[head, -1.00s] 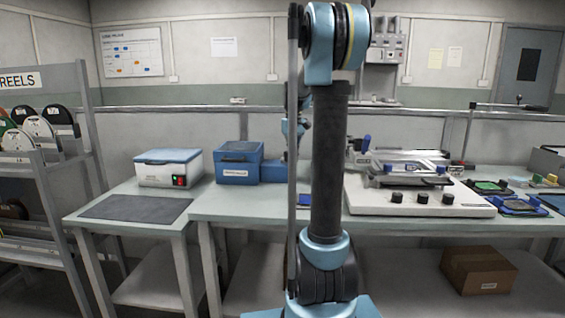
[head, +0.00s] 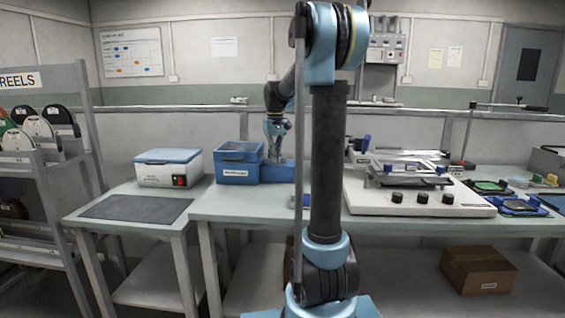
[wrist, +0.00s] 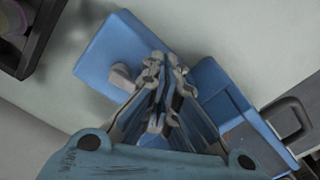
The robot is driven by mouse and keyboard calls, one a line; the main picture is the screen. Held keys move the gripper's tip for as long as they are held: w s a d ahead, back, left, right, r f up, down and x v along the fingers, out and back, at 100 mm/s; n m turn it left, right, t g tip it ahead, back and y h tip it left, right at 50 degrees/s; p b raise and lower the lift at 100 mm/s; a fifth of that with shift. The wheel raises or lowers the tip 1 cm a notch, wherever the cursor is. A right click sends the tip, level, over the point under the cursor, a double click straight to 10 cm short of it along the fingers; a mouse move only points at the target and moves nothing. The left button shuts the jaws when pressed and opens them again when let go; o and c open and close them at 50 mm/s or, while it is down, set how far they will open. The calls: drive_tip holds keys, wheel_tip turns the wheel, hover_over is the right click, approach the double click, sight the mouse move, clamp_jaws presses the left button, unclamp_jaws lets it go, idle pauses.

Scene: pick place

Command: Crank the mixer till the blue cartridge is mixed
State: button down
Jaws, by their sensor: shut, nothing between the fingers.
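My gripper (head: 276,152) hangs fingers down over the bench, just right of a blue box (head: 238,176). Below and beside it is a low blue body (head: 279,174), perhaps the mixer base; my column hides its right part. In the wrist view, my closed, empty fingers (wrist: 165,65) are over blue surfaces. A grey rounded knob (wrist: 122,77) shows beside them, possibly the crank's grip. Whether the fingers touch anything, I cannot tell. I cannot pick out the blue cartridge for certain.
A white box with a blue lid (head: 168,167) stands on the left table, behind a dark mat (head: 135,208). A white machine with black knobs (head: 420,200) fills the bench at right. A reel rack (head: 88,150) stands at far left.

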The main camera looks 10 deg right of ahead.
drive_tip(key=shift+r, duration=0.1)
wheel_tip(320, 180, up, 7)
idle(1.0)
drive_tip(key=s+f, duration=0.3)
drive_tip(key=s, duration=0.6)
drive_tip(key=s+f, duration=0.4)
drive_tip(key=s, duration=0.5)
drive_tip(key=s+f, duration=0.3)
drive_tip(key=s, duration=0.6)
drive_tip(key=shift+s+d+f, duration=0.1)
drive_tip(key=shift+d+f, duration=0.2)
drive_tip(key=s+d+f+m+t, duration=0.1)
drive_tip(key=s+f, duration=0.4)
drive_tip(key=f, duration=0.2)
drive_tip(key=s+d+f+m+t, duration=0.1)
drive_tip(key=s+f, duration=0.3)
drive_tip(key=f, duration=0.3)
drive_tip(key=shift+s+d+m, duration=0.15)
drive_tip(key=shift+s+m, duration=0.2)
drive_tip(key=shift+m, duration=0.05)
drive_tip(key=shift+f, duration=0.1)
